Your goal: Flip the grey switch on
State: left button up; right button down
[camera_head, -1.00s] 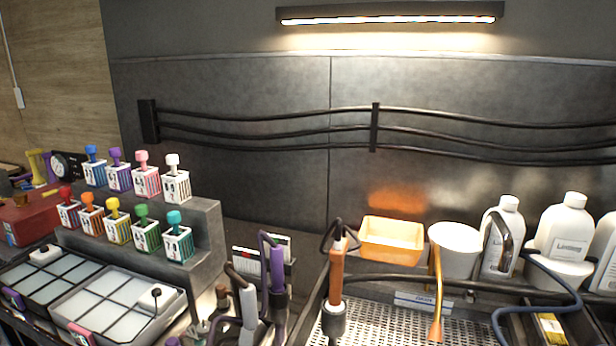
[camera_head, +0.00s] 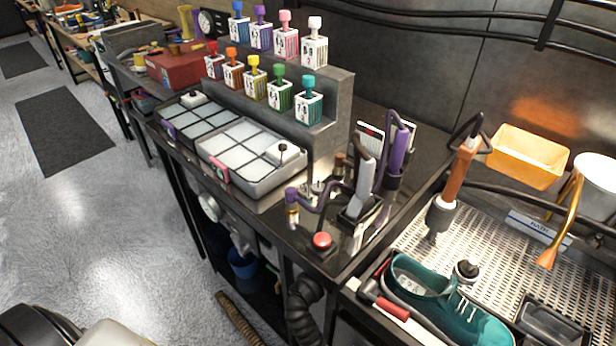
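I cannot make out a thing that is surely the grey switch. A grey-handled tool (camera_head: 364,188) stands upright in a dark holder on the black bench, beside a purple-handled tool (camera_head: 398,150). A red round button (camera_head: 322,240) sits at the bench's front edge. Small metal fittings (camera_head: 316,187) lie between the tray and the tools, too small to tell apart. Neither of my grippers is in view.
A gridded tray (camera_head: 250,147) and stamp-like bottles (camera_head: 308,105) on a grey stepped stand are on the bench. At right, a teal sneaker (camera_head: 440,290), an orange-handled tool (camera_head: 459,175) and an orange bin (camera_head: 527,155) are by a perforated sink. Open floor (camera_head: 120,230) lies left.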

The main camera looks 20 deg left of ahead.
aim_at(244, 252)
jog(key=u, duration=1.35)
jog(key=i+j, duration=0.2)
jog(key=j, duration=0.25)
jog(key=u, duration=0.05)
